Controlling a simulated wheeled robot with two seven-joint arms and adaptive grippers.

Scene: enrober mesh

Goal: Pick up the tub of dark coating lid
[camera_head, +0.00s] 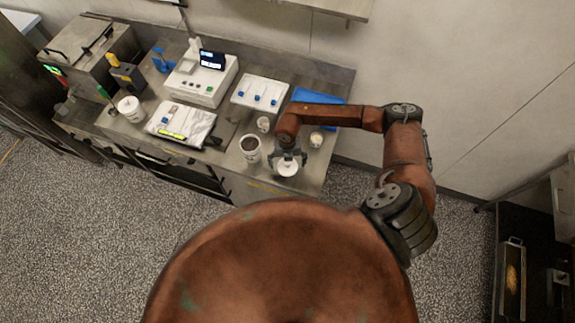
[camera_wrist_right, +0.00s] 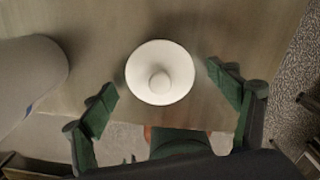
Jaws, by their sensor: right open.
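The tub of dark coating (camera_head: 250,147) stands open on the bench, with dark stuff showing inside its white rim. Its lid (camera_head: 287,169), a white disc with a round knob, lies on the bench to the right of the tub, near the front edge. The lid (camera_wrist_right: 160,73) also shows whole in the right wrist view, with the tub's pale side (camera_wrist_right: 30,85) at the left. My right gripper (camera_head: 288,158) is over the lid. Its green fingers (camera_wrist_right: 170,95) are spread wide on either side of the lid, not touching it. My left gripper is not in view.
Small white cups (camera_head: 263,124) and (camera_head: 316,139) stand behind and right of the lid. A blue tray (camera_head: 318,97), a white tray with blue-tipped tools (camera_head: 259,92), a white machine (camera_head: 202,79) and a bag (camera_head: 181,124) fill the bench behind and left. The bench's front edge is close.

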